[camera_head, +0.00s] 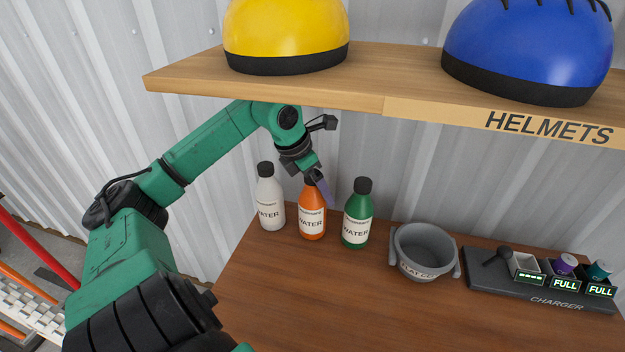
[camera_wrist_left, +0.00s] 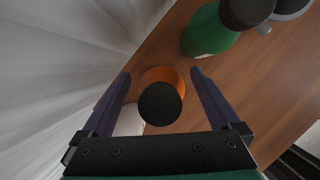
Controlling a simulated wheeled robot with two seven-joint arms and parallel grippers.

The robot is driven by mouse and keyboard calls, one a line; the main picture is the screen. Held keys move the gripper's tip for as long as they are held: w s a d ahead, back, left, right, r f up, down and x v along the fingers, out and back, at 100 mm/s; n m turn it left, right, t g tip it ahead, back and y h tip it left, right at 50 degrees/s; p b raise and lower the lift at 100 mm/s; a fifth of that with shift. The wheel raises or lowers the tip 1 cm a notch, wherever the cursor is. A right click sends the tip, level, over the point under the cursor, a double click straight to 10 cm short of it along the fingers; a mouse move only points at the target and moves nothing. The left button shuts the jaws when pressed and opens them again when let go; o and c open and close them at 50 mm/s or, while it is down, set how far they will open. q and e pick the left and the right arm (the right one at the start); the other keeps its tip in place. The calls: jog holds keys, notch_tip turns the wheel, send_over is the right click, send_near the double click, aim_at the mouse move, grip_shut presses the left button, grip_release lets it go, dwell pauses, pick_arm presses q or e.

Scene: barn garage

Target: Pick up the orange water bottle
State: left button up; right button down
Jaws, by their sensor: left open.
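The orange water bottle (camera_head: 312,225) stands upright on the wooden workbench, between a white bottle (camera_head: 270,198) and a green bottle (camera_head: 357,216). My left gripper (camera_head: 322,190) is at its upper part, below the shelf. In the left wrist view the black cap and orange shoulder of the orange bottle (camera_wrist_left: 160,78) show between the two open fingers of the left gripper (camera_wrist_left: 163,84), with visible room on both sides. The green bottle (camera_wrist_left: 207,36) stands just beyond the right finger. A piece of the white bottle (camera_wrist_left: 129,120) shows by the left finger. My right gripper is not in view.
A wooden shelf (camera_head: 300,88) labelled HELMETS hangs above the arm, holding a yellow helmet (camera_head: 287,33) and a blue helmet (camera_head: 530,48). A grey bowl (camera_head: 425,252) and a charger (camera_head: 538,291) stand to the right. The front of the workbench (camera_head: 330,305) is clear. A corrugated wall is behind.

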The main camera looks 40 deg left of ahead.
pick_arm(q)
grip_shut()
jog(key=shift+s+f, duration=0.1)
jog(key=shift+f, duration=0.1)
dwell(1.1)
